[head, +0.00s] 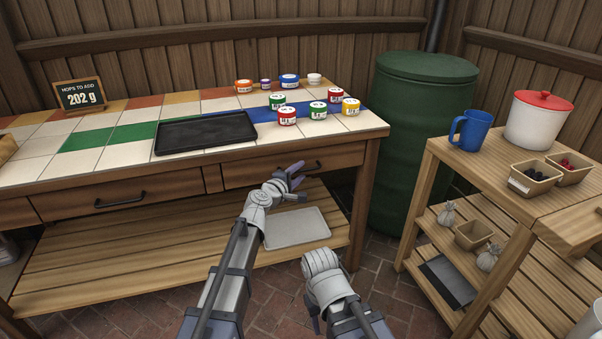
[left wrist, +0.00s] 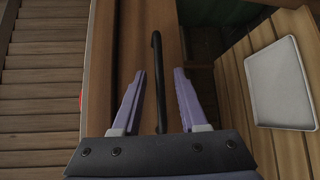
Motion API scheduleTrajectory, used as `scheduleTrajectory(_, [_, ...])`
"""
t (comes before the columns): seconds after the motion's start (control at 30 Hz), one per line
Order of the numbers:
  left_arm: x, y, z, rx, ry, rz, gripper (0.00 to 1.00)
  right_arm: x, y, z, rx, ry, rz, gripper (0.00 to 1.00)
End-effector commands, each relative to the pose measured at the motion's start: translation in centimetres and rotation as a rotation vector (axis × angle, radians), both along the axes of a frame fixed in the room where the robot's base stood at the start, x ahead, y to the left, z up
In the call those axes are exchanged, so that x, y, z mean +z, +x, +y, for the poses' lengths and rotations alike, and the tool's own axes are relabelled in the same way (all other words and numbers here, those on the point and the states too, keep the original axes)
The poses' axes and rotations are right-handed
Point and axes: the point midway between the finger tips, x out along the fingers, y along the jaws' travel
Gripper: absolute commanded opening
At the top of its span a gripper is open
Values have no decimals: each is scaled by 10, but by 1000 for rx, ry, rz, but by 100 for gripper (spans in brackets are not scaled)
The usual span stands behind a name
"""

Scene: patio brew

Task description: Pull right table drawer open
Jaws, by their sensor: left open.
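The right table drawer (head: 334,160) sits under the tiled tabletop, its front looking flush with the table frame in the head view. Its black handle (head: 313,166) is partly hidden by my left gripper (head: 299,175). In the left wrist view the handle (left wrist: 157,75) runs between the two purple fingers of my left gripper (left wrist: 160,90), which is open. Gaps show on both sides of the handle, and I cannot tell contact. My right arm's wrist (head: 321,266) is low in front of the table, its fingers hidden.
The left drawer (head: 90,200) looks shut. A black tray (head: 205,132) and several small jars stand on the tabletop (head: 30,172). A pale tray (head: 297,228) lies on the lower shelf. A green barrel (head: 420,140) and a wooden cart (head: 500,180) stand to the right.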

Motion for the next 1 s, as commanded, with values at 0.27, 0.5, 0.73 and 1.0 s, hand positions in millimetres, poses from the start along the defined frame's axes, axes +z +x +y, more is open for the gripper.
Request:
scheduleTrajectory(0.27, [-2, 14, -7, 1, -1, 1, 43, -2, 0, 0, -1, 0, 0, 50])
scheduleTrajectory(0.5, [-2, 13, -7, 1, -1, 1, 29, -2, 0, 0, -1, 0, 0, 50])
scheduleTrajectory(0.73, [-2, 13, -7, 0, 0, 0, 3, -2, 0, 0, -1, 0, 0, 50])
scheduleTrajectory(1.0, [-2, 13, -7, 0, 0, 0, 0, -2, 0, 0, -1, 0, 0, 50])
